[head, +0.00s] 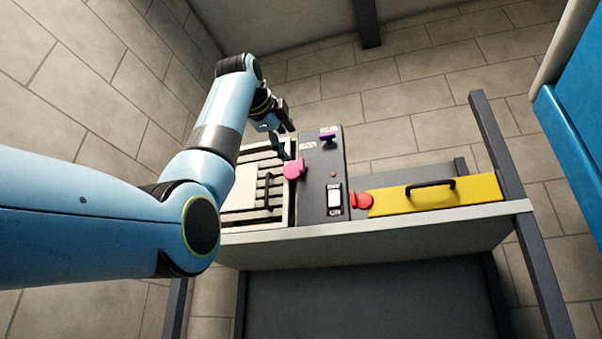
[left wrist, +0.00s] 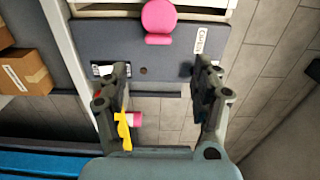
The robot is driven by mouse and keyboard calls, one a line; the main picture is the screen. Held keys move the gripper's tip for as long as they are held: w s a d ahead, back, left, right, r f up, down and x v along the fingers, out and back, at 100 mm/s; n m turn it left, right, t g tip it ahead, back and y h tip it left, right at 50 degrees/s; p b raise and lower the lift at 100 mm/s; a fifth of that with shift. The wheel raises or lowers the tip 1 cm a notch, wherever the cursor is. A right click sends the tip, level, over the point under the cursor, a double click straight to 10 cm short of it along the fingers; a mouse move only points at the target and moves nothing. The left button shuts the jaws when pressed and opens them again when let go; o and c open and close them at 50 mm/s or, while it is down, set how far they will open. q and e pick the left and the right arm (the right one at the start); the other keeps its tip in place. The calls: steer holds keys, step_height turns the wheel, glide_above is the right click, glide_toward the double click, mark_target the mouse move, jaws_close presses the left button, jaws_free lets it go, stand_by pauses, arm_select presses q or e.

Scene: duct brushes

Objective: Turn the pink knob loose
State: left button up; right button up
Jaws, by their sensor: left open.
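The pink knob (head: 293,169) sticks out of the dark grey panel (head: 313,180), beside a light slatted section. It also shows at the top of the left wrist view (left wrist: 159,16), with a round head and a flat pink bar below it. My left gripper (head: 283,138) is above and behind the knob in the head view. In the left wrist view, its two fingers (left wrist: 162,75) are spread wide with the knob beyond their tips, not between them. Nothing is held. My right gripper is not in view.
A purple handle (head: 327,137) and a white switch (head: 335,198) are on the panel. Cardboard boxes (left wrist: 25,72) show at left in the wrist view.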

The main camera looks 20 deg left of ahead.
mark_target(300, 164)
arm_select(q)
steer(key=w+p, duration=0.2)
steer(key=w, duration=0.1)
steer(key=w+p, duration=0.2)
steer(key=w, duration=0.2)
steer(key=w+p, duration=0.2)
steer(key=w, duration=0.1)
steer(key=shift+w+d+r, duration=0.1)
steer(key=shift+w+d, duration=0.05)
steer(key=shift+d, duration=0.15)
steer(key=shift+w+f, duration=0.25)
steer(key=shift+w, duration=0.3)
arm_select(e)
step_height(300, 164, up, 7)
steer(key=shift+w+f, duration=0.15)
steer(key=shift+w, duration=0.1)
arm_select(q)
steer(key=shift+c, duration=0.2)
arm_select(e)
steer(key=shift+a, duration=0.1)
arm_select(q)
steer(key=c, duration=1.1)
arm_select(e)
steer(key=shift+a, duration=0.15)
